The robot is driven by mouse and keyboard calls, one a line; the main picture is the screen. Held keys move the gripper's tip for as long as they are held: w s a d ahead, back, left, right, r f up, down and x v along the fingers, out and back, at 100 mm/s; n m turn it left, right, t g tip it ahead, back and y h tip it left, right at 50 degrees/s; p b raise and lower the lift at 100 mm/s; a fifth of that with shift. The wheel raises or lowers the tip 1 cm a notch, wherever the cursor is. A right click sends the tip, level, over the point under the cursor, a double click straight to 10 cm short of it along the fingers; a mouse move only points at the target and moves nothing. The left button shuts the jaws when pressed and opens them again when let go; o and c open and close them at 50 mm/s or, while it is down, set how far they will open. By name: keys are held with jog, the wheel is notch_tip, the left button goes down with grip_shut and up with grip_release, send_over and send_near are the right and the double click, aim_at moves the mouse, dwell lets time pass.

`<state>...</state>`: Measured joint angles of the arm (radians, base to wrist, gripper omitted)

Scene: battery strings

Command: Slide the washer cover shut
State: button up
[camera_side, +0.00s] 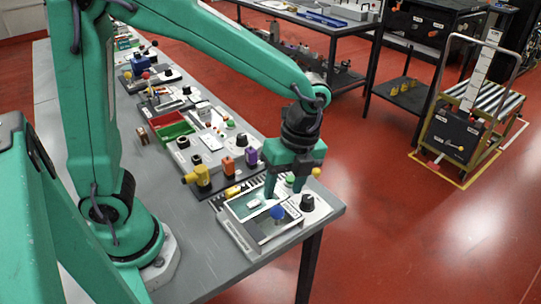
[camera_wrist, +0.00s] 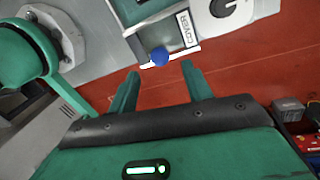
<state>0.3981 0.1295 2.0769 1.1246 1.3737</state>
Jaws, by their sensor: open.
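The washer cover unit is a pale box (camera_side: 233,236) at the near right end of the grey table. A round blue knob (camera_side: 277,212) stands up on it. In the wrist view the blue knob (camera_wrist: 159,56) sits by a white edge, with a label reading "COVER" (camera_wrist: 187,30) to its right. My gripper (camera_side: 284,194) points down over the unit, its two fingers apart and empty. In the wrist view the gripper (camera_wrist: 160,76) has its fingertips on either side of the knob's line, short of it. Contact is not visible. How far the cover stands open is unclear.
A black knob (camera_side: 307,202) stands right of the unit, by the table edge. A yellow valve-like part (camera_side: 198,176), an orange block (camera_side: 228,165) and a purple block (camera_side: 251,156) stand behind and left. The red floor (camera_side: 420,240) beyond the table end is clear.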

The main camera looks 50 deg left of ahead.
aim_at(278, 207)
jog(key=shift+s+a+f, duration=0.1)
jog(key=shift+s+f, duration=0.1)
jog(key=shift+f, duration=0.85)
jog(key=shift+s+d+f, duration=0.1)
jog(key=shift+s+f, duration=0.1)
jog(key=shift+f, duration=0.8)
jog(key=shift+s+a+f, duration=0.1)
jog(key=shift+s+f, duration=0.1)
jog(key=shift+f, duration=0.85)
jog(key=shift+c, duration=0.2)
grip_shut()
